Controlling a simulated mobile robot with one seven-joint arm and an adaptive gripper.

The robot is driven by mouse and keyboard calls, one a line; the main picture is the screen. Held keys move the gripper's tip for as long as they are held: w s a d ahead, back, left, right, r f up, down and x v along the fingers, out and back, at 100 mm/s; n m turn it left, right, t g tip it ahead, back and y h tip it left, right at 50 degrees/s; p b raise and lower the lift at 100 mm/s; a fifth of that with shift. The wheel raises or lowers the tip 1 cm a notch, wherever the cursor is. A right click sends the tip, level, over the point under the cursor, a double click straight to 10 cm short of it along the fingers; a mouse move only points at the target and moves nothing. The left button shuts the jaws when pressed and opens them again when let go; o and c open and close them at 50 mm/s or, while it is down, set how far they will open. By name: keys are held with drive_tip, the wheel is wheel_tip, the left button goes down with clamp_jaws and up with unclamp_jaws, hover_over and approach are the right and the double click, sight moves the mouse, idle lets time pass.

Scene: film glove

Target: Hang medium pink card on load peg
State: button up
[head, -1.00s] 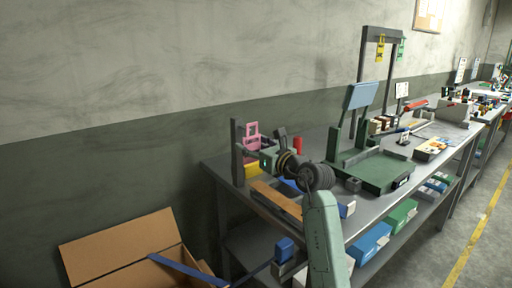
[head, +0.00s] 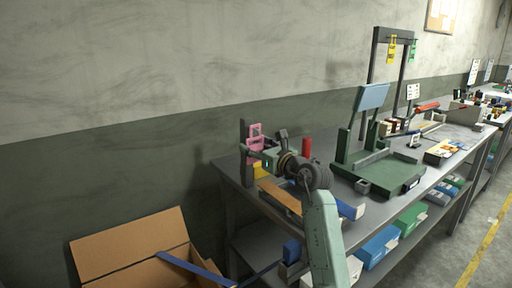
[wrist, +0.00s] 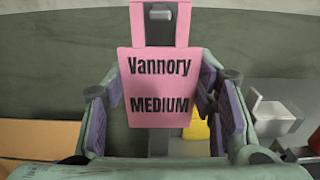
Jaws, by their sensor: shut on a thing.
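The pink card (head: 256,143) has a loop handle at its top and the words "Vannory MEDIUM" on its face in the wrist view (wrist: 160,85). The card hangs upright in front of a dark post (head: 243,164) at the table's left end. A short grey peg (wrist: 160,14) shows inside the loop's opening in the wrist view. I cannot tell whether the peg passes through the loop.
A yellow item (wrist: 197,127) is partly hidden behind the card. A red cylinder (head: 307,147) and a green stand (head: 375,175) are on the table to the right. A rack with yellow (head: 391,50) and green tags stands behind. An open cardboard box (head: 135,250) is at lower left.

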drive_tip(key=o, duration=0.8)
drive_tip(key=shift+d, duration=0.1)
